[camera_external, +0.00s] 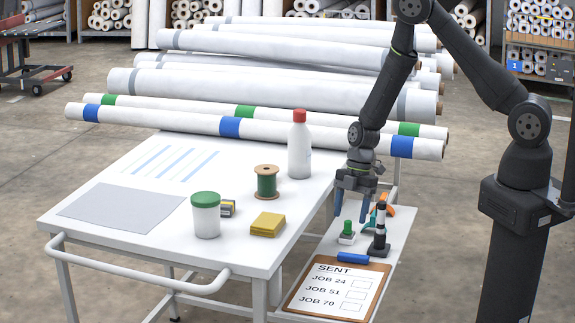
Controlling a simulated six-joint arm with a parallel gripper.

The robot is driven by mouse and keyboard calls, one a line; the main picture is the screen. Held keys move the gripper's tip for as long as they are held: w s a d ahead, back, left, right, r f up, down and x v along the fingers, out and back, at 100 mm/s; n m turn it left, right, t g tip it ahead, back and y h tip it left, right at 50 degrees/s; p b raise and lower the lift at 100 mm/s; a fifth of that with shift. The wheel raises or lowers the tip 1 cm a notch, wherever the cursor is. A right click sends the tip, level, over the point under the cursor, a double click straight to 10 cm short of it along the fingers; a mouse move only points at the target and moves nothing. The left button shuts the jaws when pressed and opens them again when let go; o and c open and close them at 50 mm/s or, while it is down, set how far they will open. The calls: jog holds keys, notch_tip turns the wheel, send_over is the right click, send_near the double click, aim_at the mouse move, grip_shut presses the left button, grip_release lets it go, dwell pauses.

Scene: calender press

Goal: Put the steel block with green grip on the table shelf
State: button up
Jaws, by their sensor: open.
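The steel block with green grip (347,239) stands upright on the white side shelf (402,222) at the right of the table, which sits lower than the tabletop. Its green grip points up and its pale base rests on the shelf. My gripper (351,216) points down just above it, with its blue fingers apart and nothing held between them. The fingertips are close to the green grip; whether they touch it cannot be told from this view.
A black upright tool (379,232), an orange-and-teal tool (388,202), a blue cylinder (353,258) and a clipboard (341,288) crowd the shelf. On the tabletop (130,240) are a white bottle (300,152), a green spool (267,182), a green-lidded jar (206,218) and yellow pads (267,225).

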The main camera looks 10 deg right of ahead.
aim_at(353, 231)
jog(key=v, duration=0.6)
jog(key=shift+r, duration=0.25)
jog(key=shift+d+f, duration=0.1)
jog(key=x, duration=1.2)
